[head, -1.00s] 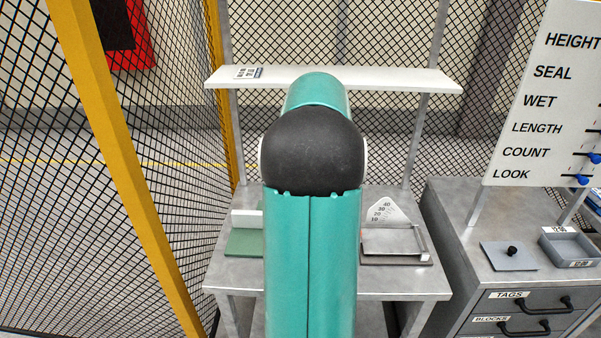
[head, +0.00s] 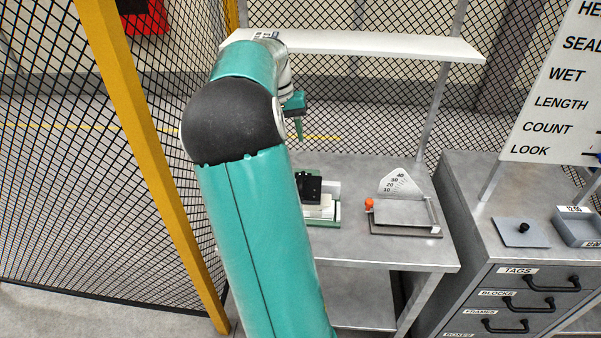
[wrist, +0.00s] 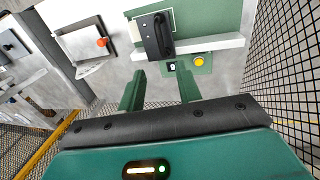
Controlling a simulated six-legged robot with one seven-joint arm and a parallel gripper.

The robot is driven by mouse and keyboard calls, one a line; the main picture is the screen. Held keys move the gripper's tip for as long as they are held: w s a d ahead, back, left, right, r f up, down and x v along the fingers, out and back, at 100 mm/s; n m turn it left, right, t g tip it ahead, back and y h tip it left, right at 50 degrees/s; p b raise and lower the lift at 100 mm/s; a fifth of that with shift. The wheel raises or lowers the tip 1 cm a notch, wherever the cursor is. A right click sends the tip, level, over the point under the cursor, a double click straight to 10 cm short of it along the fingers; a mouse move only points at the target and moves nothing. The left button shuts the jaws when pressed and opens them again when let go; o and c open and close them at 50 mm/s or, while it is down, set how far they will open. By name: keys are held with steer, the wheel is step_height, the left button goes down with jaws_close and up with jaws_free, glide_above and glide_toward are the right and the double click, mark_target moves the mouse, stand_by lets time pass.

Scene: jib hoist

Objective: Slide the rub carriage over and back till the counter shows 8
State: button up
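The rub carriage (head: 309,187) is a black block with a handle on a green-based device behind my arm in the head view. In the wrist view the black carriage (wrist: 153,36) sits over a pale plate beside a white bar (wrist: 215,44). A small counter (wrist: 172,67) with one light digit is on the green base; the digit is too small to read surely. A yellow button (wrist: 199,61) is beside it. My gripper (wrist: 160,92) is open and empty, its green fingers apart from the carriage. In the head view my gripper (head: 297,117) is above the bench, partly hidden.
A hinged plate gauge with an orange knob (head: 369,203) and a fan scale (head: 400,182) stands right of the carriage. A white shelf (head: 380,46) crosses above the bench. A drawer cabinet (head: 520,280) is at right; mesh fence and a yellow post (head: 150,165) are at left.

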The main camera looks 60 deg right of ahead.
mark_target(302, 178)
steer(key=f, duration=0.4)
steer(key=s+d+f, duration=0.1)
steer(key=f, duration=0.4)
steer(key=s+f, duration=0.1)
steer(key=f, duration=0.3)
steer(key=shift+s+d+f, duration=0.15)
steer(key=shift+s+f, duration=0.05)
steer(key=shift+f, duration=0.05)
jaws_close()
